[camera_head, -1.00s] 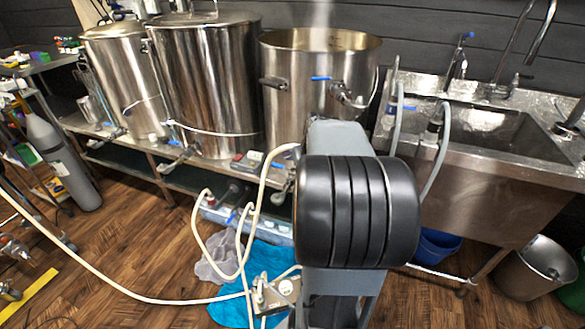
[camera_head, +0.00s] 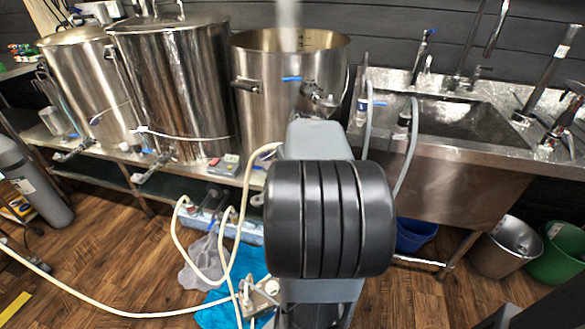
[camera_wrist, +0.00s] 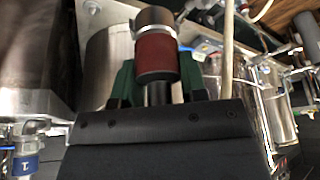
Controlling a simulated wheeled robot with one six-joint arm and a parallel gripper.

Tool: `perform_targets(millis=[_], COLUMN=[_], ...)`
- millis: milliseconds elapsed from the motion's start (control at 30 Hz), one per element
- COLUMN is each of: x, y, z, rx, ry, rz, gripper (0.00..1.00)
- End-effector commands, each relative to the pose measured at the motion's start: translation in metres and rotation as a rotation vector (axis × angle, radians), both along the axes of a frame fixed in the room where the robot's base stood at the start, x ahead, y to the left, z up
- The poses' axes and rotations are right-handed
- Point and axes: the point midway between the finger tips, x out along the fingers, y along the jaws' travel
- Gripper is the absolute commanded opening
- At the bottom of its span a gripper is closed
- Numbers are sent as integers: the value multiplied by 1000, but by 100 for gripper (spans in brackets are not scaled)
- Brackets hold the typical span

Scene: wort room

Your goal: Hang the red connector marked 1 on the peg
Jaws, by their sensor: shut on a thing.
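In the wrist view my gripper (camera_wrist: 157,84) has green fingers shut on a dark connector with a red band (camera_wrist: 157,58). The connector stands roughly in line with the fingers, with a pale clamp near its far end. I see no number on the side facing the camera. A metal fitting with a blue band marked 1 (camera_wrist: 25,163) shows at the lower left of the wrist view. I cannot make out the peg in either view. In the head view my own arm hides the gripper and the connector.
Steel kettles (camera_head: 170,85) stand on a bench at the left and middle. A steel sink (camera_head: 455,150) is at the right, with metal and green buckets (camera_head: 560,250) below. Pale hoses (camera_head: 110,308), a blue cloth (camera_head: 215,312) and a gas cylinder (camera_head: 35,185) are on the floor.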

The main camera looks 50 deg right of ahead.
Motion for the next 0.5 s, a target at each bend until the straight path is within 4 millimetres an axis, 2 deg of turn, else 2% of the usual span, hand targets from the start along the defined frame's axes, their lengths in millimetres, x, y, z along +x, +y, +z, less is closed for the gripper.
perform_targets(millis=[500], x=[0], y=[0], z=[36], rx=[-2], ry=[-1], rz=[1], gripper=[11])
